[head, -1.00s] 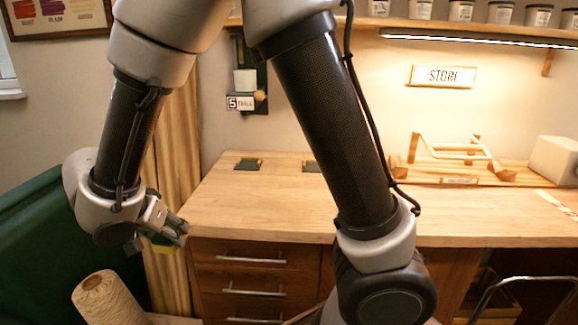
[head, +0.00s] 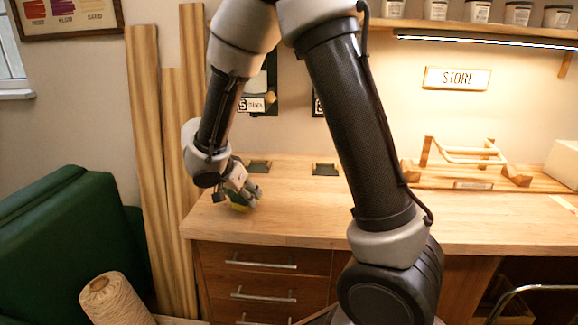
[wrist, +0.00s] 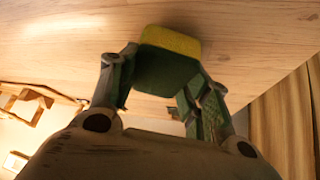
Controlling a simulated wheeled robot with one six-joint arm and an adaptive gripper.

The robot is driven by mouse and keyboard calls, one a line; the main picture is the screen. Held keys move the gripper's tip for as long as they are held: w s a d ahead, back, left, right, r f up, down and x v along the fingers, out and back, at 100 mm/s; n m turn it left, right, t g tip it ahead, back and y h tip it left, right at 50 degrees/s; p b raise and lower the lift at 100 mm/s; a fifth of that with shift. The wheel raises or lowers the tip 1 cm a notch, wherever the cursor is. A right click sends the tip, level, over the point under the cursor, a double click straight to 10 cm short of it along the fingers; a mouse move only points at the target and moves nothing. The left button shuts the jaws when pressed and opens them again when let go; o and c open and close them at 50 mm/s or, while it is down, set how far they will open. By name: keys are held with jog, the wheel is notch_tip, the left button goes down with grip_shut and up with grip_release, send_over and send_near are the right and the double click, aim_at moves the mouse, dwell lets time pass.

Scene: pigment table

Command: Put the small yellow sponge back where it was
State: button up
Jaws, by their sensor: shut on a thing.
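My gripper (head: 242,192) is over the left end of the wooden table (head: 290,215). It is shut on the small yellow sponge (head: 240,207), which shows just below the fingers. In the wrist view the sponge (wrist: 172,40) has a yellow face and a dark green side, held between the two fingers of my gripper (wrist: 160,85). Bare wood fills the view behind it. I cannot tell whether the sponge touches the table top.
Two small dark pads (head: 325,169) (head: 258,167) lie near the table's back edge. A wooden rack (head: 470,165) stands at the right under the STORE sign (head: 457,78). Tall planks (head: 150,150), a green armchair (head: 75,240) and a thread cone (head: 112,298) are at the left.

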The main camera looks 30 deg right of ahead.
jog(key=w+d, duration=0.4)
jog(key=d, duration=0.2)
jog(key=w+d, duration=0.4)
jog(key=d, duration=0.2)
jog(key=w+d, duration=0.4)
jog(key=d, duration=0.2)
jog(key=shift+d, duration=0.3)
jog(key=w+d, duration=0.1)
jog(key=d, duration=0.1)
jog(key=w+d+f, duration=0.1)
jog(key=shift+w+d, duration=0.15)
jog(key=shift+d, duration=0.25)
jog(key=shift+a+f, duration=0.1)
jog(key=shift+f, duration=0.15)
jog(key=shift+f, duration=0.15)
jog(key=o, duration=1)
jog(key=shift+o, duration=0.2)
